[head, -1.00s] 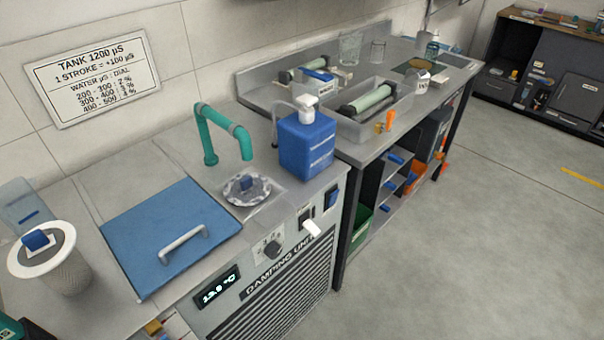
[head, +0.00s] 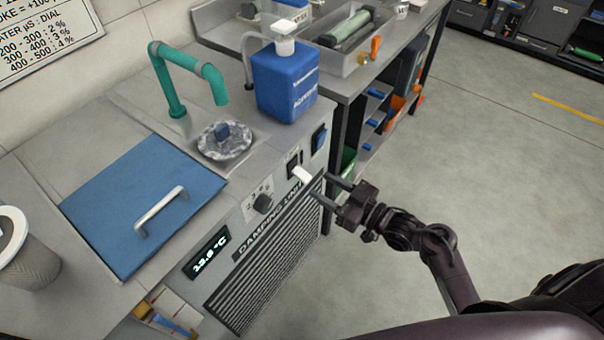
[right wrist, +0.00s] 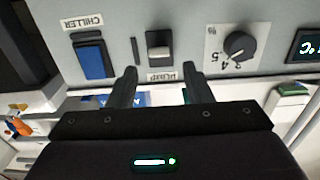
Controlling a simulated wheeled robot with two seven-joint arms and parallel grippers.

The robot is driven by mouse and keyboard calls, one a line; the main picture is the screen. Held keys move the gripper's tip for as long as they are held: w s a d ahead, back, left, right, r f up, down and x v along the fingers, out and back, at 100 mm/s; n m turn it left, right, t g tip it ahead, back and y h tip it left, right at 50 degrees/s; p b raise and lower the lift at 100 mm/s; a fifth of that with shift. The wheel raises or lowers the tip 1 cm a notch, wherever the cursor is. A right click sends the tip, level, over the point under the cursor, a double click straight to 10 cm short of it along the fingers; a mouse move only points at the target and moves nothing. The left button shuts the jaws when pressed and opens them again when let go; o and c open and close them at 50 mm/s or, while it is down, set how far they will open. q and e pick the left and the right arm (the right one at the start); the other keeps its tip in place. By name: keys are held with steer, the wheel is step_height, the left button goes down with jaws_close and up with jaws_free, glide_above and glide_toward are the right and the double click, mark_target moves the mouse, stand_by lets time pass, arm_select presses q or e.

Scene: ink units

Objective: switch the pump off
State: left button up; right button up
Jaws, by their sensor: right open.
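The pump switch (head: 301,174) is a white lever in a dark slot on the front panel of the damping unit (head: 270,240). It sticks out from the panel in the head view. In the right wrist view the pump switch (right wrist: 159,45) is a white paddle beside an upside-down PUMP label (right wrist: 162,76). My right gripper (head: 328,190) is open and empty, just in front of the panel near the lever. In the right wrist view the right gripper (right wrist: 161,72) has its fingertips on either side of the label, and no contact with the switch can be made out. My left gripper is not in view.
The blue chiller switch (head: 318,138) and the dial (head: 263,203) flank the pump switch; the chiller switch also shows in the right wrist view (right wrist: 93,60). A blue bottle (head: 285,85) and a teal tap (head: 185,75) stand on top. The floor to the right is clear.

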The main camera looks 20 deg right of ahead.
mark_target(305, 176)
steer(key=x, duration=0.5)
steer(key=shift+w+a, duration=0.45)
steer(key=shift+w, duration=0.1)
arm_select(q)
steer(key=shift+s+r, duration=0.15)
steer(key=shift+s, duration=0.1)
